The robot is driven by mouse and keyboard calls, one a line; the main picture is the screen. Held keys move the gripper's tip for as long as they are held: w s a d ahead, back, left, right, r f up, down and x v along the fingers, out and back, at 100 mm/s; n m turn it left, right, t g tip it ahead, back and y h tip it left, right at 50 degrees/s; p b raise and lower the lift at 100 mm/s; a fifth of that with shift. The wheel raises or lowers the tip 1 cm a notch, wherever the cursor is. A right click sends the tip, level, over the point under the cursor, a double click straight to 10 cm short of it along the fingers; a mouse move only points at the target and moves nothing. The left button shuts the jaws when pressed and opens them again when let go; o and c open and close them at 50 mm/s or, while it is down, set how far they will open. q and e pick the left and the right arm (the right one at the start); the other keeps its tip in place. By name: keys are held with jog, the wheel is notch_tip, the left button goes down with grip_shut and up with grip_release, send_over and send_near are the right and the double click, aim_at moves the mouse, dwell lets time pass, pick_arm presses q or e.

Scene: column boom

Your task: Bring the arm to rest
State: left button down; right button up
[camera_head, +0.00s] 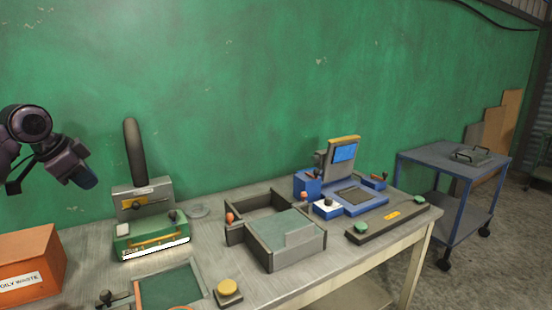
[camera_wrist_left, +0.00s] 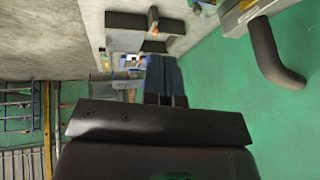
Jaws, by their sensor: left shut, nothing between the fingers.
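My left gripper (camera_head: 84,178) hangs in the air at the left of the head view, above the left end of the bench and in front of the green wall. It points down and to the right. Its fingers are closed with nothing between them, and it touches nothing. In the left wrist view the gripper's dark blue fingers (camera_wrist_left: 165,78) are together, with the bench beyond them. My right gripper shows in neither view.
An orange oily-waste box (camera_head: 28,262) stands below the gripper. A green-and-grey machine with a black curved hose (camera_head: 134,152) stands right of it. The workbench (camera_head: 210,238) holds a divided tray (camera_head: 300,258) and a blue device (camera_head: 350,200). A blue cart (camera_head: 440,155) stands at right.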

pick_arm(q)
jog(key=w+d+f+n+t+b, duration=0.1)
jog(key=w+d+f+t, duration=0.3)
jog(key=w+d+t, duration=0.25)
jog(key=s+d+f+n+t+h+b, duration=0.1)
jog(key=s+d+f+t+b, duration=0.15)
jog(key=f, duration=0.65)
jog(key=s+d+f+t+b, duration=0.1)
jog(key=s+d+f, duration=0.3)
jog(key=f, duration=0.6)
jog(key=s+d+f+n+g+y+b, duration=0.2)
jog(key=s+f+n, duration=0.5)
jog(key=s+f, duration=2.4)
jog(key=g+y+b, duration=0.1)
jog(key=g+b, duration=0.1)
jog(key=b, duration=0.1)
jog(key=shift+y, duration=0.3)
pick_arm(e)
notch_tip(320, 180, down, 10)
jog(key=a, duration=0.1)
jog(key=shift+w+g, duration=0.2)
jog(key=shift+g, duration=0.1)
pick_arm(q)
jog(key=shift+f, duration=0.1)
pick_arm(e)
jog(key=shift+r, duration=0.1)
